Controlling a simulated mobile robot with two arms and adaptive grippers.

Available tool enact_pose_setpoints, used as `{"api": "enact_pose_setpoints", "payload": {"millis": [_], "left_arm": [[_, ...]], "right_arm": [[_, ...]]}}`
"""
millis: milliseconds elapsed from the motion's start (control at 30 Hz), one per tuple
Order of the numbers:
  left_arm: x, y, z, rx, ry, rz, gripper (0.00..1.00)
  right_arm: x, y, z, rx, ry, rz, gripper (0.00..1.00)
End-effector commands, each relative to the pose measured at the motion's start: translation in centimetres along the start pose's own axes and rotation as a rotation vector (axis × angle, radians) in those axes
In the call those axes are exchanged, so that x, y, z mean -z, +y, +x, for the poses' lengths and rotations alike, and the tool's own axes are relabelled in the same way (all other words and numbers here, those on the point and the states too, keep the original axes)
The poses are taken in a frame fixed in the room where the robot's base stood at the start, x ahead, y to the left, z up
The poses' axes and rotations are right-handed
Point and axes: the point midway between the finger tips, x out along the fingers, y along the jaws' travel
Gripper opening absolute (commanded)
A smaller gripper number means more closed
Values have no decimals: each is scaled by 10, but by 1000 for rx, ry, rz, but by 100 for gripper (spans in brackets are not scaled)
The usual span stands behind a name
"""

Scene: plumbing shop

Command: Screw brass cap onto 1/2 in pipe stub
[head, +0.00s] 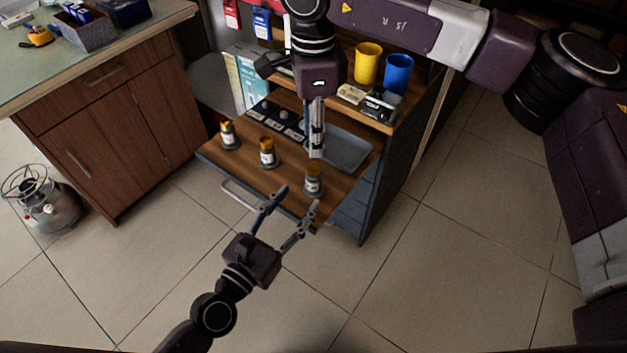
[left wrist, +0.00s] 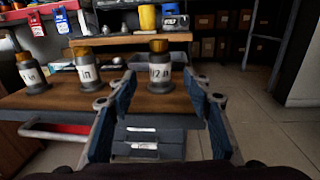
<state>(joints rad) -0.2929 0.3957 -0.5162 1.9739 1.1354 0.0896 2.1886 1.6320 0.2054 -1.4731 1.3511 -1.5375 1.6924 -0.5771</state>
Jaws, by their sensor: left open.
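Three pipe stubs with white labels and dark bases stand upright on the wooden bench top. The front right stub (head: 313,182) reads "1/2 in" in the left wrist view (left wrist: 159,70); its top is brownish-gold. My left gripper (head: 299,197) is open at the bench's front edge, just short of this stub. In the left wrist view the stub shows beyond and between the fingers (left wrist: 160,86). My right gripper (head: 317,156) points down over the bench behind that stub; its fingers look close together, but I cannot tell if they hold anything. I cannot make out a separate brass cap.
The other stubs stand to the left, a middle one (head: 267,155) and a far-left one (head: 228,137). A grey tray (head: 347,150) lies behind on the right. Yellow (head: 367,63) and blue (head: 398,73) cups stand on the shelf. A handle (head: 240,195) juts from the bench front.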

Motion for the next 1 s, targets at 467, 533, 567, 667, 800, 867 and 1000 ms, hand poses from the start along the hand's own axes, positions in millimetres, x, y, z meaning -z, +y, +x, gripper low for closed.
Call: {"api": "enact_pose_setpoints", "payload": {"millis": [467,533,567,667,800,867,1000], "left_arm": [[-1,1,63,-1,-2,0,46],[-1,0,69,-1,-2,0,46],[-1,1,71,-1,-2,1,46],[0,0,75,-1,-1,0,46],[0,0,76,0,0,0,46],[0,0,76,0,0,1,46],[0,0,75,0,0,1,39]], "right_arm": [[0,0,0,-1,-2,0,35],[0,0,0,-1,-2,0,35],[0,0,0,-1,-2,0,35],[0,0,0,-1,-2,0,35],[-1,0,0,-1,-2,0,35],[-1,0,0,-1,-2,0,35],[-1,0,0,-1,-2,0,35]]}}
